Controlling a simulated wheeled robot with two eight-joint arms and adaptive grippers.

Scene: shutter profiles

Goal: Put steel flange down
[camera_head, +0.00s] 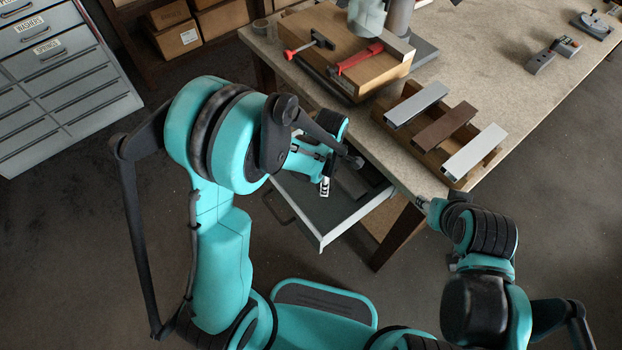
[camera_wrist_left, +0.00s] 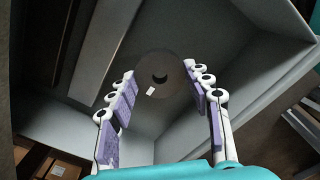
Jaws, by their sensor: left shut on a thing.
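The steel flange (camera_wrist_left: 152,68) is a dark grey disc with a central hole and a small white label. It shows between the fingertips of my left gripper (camera_wrist_left: 159,74), which is shut on it. Grey walls of the open drawer (camera_wrist_left: 200,15) surround it; I cannot tell whether the flange touches the drawer floor. In the head view my left gripper (camera_head: 325,186) is over the open drawer (camera_head: 322,236) under the table, and the flange is hidden. My right gripper (camera_head: 424,212) is by the table's front edge, too small to tell its opening.
The worktable (camera_head: 480,80) carries a wooden tray (camera_head: 462,182) with two light profiles and one brown one. A wooden board (camera_head: 375,72) with red-handled clamps lies at the back. A drawer cabinet (camera_head: 65,80) stands at the left. The table's right side has free room.

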